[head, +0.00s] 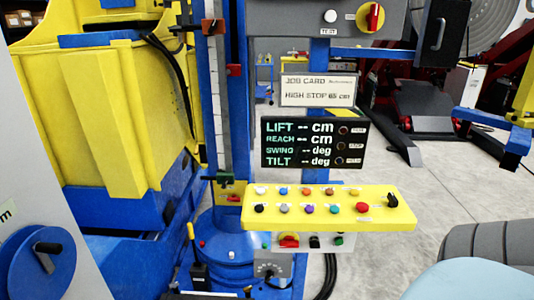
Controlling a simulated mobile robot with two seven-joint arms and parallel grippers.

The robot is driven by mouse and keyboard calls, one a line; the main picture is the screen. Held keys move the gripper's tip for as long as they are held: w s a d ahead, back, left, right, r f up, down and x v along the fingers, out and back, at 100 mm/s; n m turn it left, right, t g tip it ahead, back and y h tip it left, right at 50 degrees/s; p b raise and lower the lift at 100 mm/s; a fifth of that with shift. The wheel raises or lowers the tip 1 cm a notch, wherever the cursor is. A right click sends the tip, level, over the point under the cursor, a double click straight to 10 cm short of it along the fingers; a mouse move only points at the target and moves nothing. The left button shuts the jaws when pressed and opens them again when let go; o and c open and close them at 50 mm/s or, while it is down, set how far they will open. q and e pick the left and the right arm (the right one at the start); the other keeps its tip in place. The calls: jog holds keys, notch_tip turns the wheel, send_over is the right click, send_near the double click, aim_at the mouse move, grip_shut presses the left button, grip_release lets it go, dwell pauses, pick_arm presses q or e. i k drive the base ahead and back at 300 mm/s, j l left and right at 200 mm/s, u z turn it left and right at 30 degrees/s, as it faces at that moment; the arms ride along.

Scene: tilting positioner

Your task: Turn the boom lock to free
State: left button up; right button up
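Neither of my grippers shows in the head view. I cannot read any label that names the boom lock, so I cannot tell which control it is. A lever with a yellow handle (190,231) stands upright beside the round blue base (228,252) of the column. A small grey box with a dark dial (267,271) sits low, right of that base. A red rotary switch on a yellow plate (373,17) is on the grey box at the top. Another red switch (289,240) is under the yellow button panel (330,221).
A display (314,144) reads LIFT, REACH, SWING and TILT with dashes. A job card (318,90) says HIGH STOP 65 cm. A blue handwheel (36,262) is lower left; a chair (480,262) is lower right. Grey floor (400,172) is open behind the panel.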

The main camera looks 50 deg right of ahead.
aim_at(314, 244)
jog(key=z, duration=1.9)
